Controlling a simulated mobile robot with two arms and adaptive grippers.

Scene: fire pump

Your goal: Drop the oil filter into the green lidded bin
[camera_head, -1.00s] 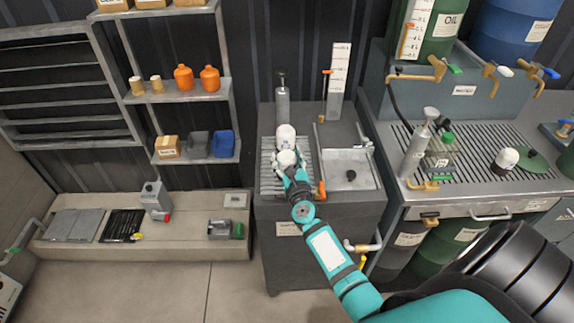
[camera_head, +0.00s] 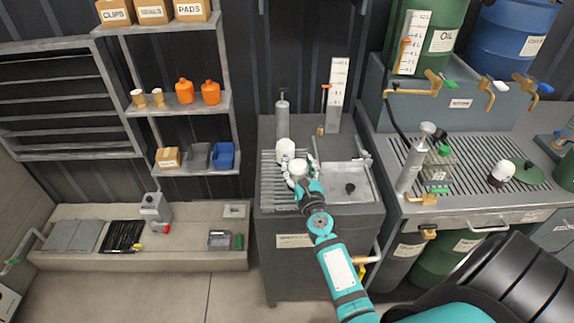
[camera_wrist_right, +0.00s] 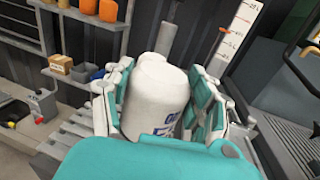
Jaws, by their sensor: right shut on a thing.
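A white canister with blue lettering (camera_wrist_right: 155,105), which looks like the oil filter, is upright between the fingers of my right gripper (camera_wrist_right: 160,110). In the head view my right gripper (camera_head: 300,178) is shut on it over the left grate of the dark cabinet. My left gripper is not in view.
A sink-like tray (camera_head: 335,182) lies right of the gripper. A grey pump bottle (camera_head: 412,165), a clear green-trimmed container (camera_head: 437,166) and a white object with a dark base (camera_head: 499,174) stand on the slatted bench (camera_head: 465,185). Brass taps (camera_head: 432,84) overhang its back.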

